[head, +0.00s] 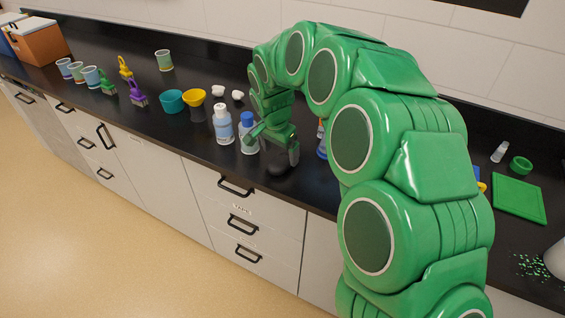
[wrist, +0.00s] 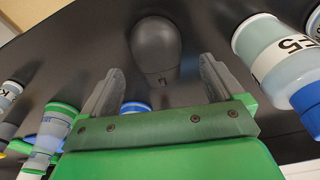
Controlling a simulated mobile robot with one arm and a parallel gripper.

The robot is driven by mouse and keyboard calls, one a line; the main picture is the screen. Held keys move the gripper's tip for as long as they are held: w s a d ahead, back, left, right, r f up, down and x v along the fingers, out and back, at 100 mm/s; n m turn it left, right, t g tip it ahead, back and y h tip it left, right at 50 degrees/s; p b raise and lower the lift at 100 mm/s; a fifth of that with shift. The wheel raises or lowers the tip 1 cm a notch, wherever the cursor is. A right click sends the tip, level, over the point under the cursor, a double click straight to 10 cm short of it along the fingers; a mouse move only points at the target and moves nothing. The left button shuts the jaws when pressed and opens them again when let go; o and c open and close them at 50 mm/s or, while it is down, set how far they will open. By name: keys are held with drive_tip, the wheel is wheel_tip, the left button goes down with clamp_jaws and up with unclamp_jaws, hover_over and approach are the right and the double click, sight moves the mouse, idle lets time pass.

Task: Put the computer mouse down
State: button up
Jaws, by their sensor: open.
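The dark computer mouse (head: 279,169) rests on the black counter near its front edge, just below my gripper (head: 275,152). In the wrist view the mouse (wrist: 156,45) lies just beyond the fingertips, roughly centred between them. My gripper (wrist: 160,70) is open, with a clear gap between its grey fingers, and holds nothing. Neither finger appears to touch the mouse. My green arm hides part of the counter in the head view.
A blue-capped bottle (head: 248,135) and a white-capped bottle (head: 222,125) stand close left of my gripper. Yellow and teal funnels or cups (head: 173,102) are farther left. A green tray (head: 519,199) lies right. The counter's front edge is close to the mouse.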

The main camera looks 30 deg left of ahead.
sight(283, 157)
drive_tip(key=shift+w+d+f, duration=0.1)
drive_tip(key=shift+w+f, duration=0.1)
drive_tip(key=shift+f, duration=0.8)
drive_tip(key=shift+w+d+f, duration=0.1)
drive_tip(key=shift+w+f, duration=0.1)
drive_tip(key=shift+f, duration=0.75)
drive_tip(key=c, duration=1.2)
drive_tip(key=shift+r, duration=0.5)
drive_tip(key=shift+c, duration=0.2)
wheel_tip(283, 157, up, 2)
drive_tip(key=s+d+r, duration=0.9)
drive_tip(key=s+r, duration=0.1)
drive_tip(key=shift+s, duration=0.3)
